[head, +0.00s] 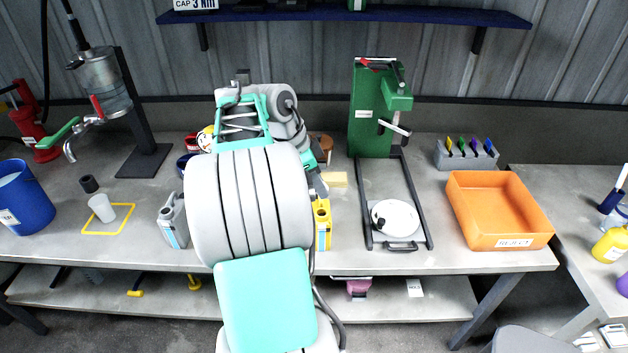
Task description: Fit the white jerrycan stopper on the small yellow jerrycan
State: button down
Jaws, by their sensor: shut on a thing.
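The small yellow jerrycan (322,226) stands upright on the bench, just right of my arm, which covers its left part. My gripper (319,188) points down right above the top of this can. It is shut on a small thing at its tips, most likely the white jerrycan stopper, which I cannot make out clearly. Whether that thing touches the can's neck cannot be told from here. A whitish-grey jerrycan (172,224) with a blue label stands left of my arm.
A green press (368,118) with a dark rail frame and a white round lid (396,217) stands to the right. An orange tray (497,242) is farther right. On the left are a white cup (102,208) and a blue tub (22,203). My arm hides the bench's middle.

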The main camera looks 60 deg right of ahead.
notch_tip(320, 180, down, 6)
jog(key=b, duration=0.5)
jog(key=shift+f+b, duration=0.75)
jog(key=shift+b, duration=0.35)
dwell(1.2)
jog(key=shift+a+r, duration=0.1)
jog(key=shift+r+p, duration=0.4)
jog(key=shift+p, duration=0.05)
jog(key=shift+f+b, duration=0.35)
jog(key=shift+b, duration=0.05)
dwell(1.4)
jog(key=shift+r+p, duration=0.3)
jog(key=shift+r, duration=0.05)
jog(key=shift+f+b, duration=0.3)
jog(key=shift+b, duration=0.05)
dwell(1.5)
jog(key=shift+r+p, duration=0.3)
jog(key=shift+r, duration=0.05)
